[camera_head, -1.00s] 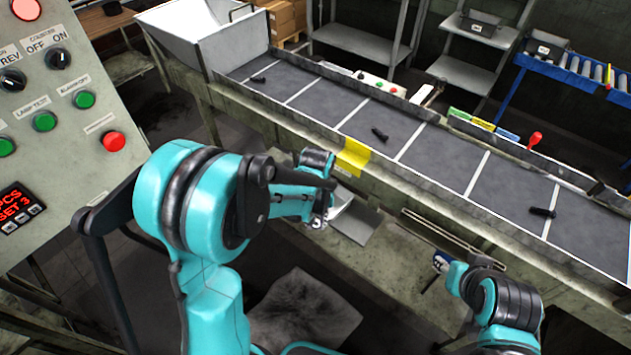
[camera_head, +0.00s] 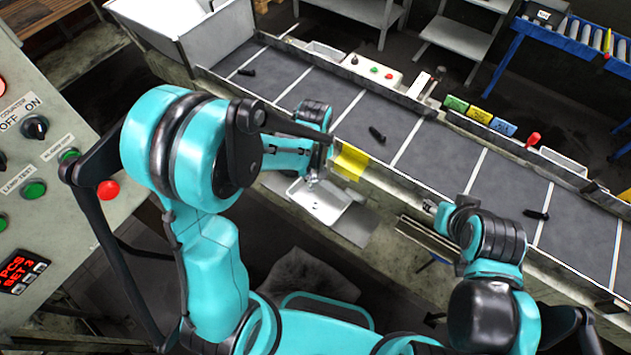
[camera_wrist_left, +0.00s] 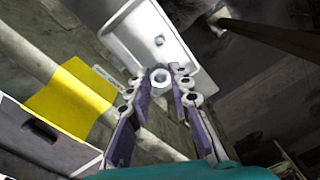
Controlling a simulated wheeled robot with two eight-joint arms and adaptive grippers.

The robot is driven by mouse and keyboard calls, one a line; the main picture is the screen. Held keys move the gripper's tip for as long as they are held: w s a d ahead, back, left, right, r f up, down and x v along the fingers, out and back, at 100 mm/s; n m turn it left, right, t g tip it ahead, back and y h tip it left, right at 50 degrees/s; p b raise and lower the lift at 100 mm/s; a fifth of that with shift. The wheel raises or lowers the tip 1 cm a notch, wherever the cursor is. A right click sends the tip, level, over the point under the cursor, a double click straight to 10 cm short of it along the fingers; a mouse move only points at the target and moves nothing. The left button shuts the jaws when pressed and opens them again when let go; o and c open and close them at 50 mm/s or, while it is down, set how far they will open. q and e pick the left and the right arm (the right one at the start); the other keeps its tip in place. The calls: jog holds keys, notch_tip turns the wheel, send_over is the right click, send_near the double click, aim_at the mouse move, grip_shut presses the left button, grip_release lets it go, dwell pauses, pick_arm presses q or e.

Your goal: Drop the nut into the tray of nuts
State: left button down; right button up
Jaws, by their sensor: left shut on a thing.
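The nut (camera_wrist_left: 159,77) is a pale metal ring between the fingertips of my left gripper (camera_wrist_left: 159,84), which is shut on it. In the head view my left gripper (camera_head: 313,180) hangs over the white tray (camera_head: 325,212); the nut is too small there to make out surely. The tray (camera_wrist_left: 120,38) lies just beyond the fingertips in the left wrist view, with a small nut (camera_wrist_left: 159,40) on its floor. My right gripper (camera_head: 431,207) is beside the conveyor's near side, too small to tell whether it is open or shut.
The conveyor (camera_head: 425,155) with dark bolts (camera_head: 377,134) runs behind the tray. A yellow plate (camera_head: 350,162) is fixed to its near edge, close to my left gripper. A control panel (camera_head: 45,190) stands at the left.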

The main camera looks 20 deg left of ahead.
pick_arm(q)
jog(key=shift+w+a+f, duration=0.1)
jog(key=shift+w+a, duration=0.05)
jog(key=shift+w, duration=0.15)
jog(key=shift+f, duration=0.2)
jog(key=shift+s+f+b, duration=0.1)
jog(key=shift+f+b, duration=0.2)
jog(key=shift+b, duration=0.2)
notch_tip(320, 180, down, 5)
jog(key=b, duration=0.3)
jog(key=shift+s+r, duration=0.1)
jog(key=shift+r, duration=0.1)
pick_arm(e)
notch_tip(320, 180, down, 4)
jog(key=shift+f, duration=0.15)
pick_arm(q)
jog(key=c, duration=1.3)
grip_release()
pick_arm(e)
jog(key=shift+w, duration=0.1)
